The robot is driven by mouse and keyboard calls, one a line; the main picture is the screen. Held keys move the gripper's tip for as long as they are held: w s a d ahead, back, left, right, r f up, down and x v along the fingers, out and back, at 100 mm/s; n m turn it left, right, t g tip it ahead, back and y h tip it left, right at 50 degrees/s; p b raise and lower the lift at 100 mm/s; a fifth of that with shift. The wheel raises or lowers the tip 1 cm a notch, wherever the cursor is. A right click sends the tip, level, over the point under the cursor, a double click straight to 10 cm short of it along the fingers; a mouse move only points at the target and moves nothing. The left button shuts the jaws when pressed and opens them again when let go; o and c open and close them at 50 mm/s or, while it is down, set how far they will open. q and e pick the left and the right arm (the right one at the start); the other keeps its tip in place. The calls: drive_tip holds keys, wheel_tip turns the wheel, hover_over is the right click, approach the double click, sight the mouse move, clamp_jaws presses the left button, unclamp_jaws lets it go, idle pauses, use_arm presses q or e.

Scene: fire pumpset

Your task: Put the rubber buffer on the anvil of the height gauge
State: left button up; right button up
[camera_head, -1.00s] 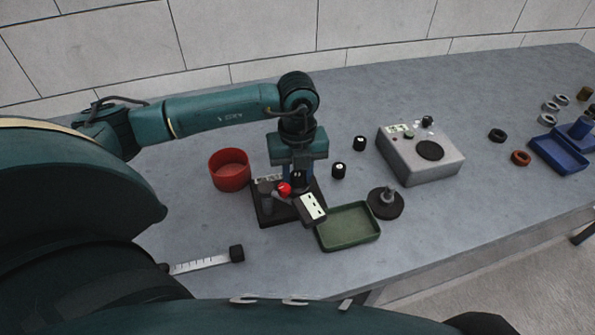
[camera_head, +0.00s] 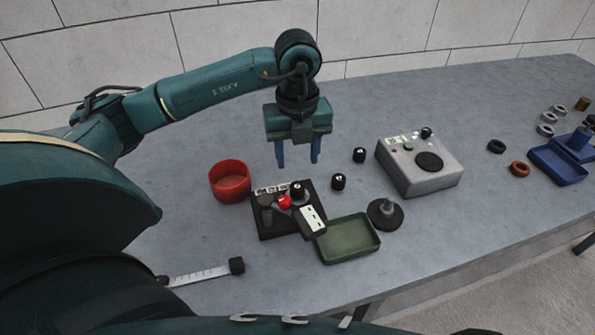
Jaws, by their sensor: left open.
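The height gauge (camera_head: 312,222) has a dark base, a red knob and a small white display, and stands on the table in the middle. A black rubber buffer (camera_head: 298,188) with a white mark on top sits upright on the gauge, where its anvil appears to be; the anvil itself is hidden. Two similar black buffers stand on the table to the right, one nearer (camera_head: 338,182) and one farther back (camera_head: 359,155). My left gripper (camera_head: 298,164) is open and empty, fingers down, above and behind the gauge, apart from the buffer. My right gripper is not in view.
A red round bowl (camera_head: 230,182) stands left of the gauge. A green tray (camera_head: 348,240) and a dark disc with a post (camera_head: 385,213) are at its right. A grey box device (camera_head: 418,170) stands farther right. Rings and a blue bin (camera_head: 556,165) are at the far right.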

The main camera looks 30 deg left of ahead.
use_arm(q)
drive_tip(key=shift+r, duration=1.65)
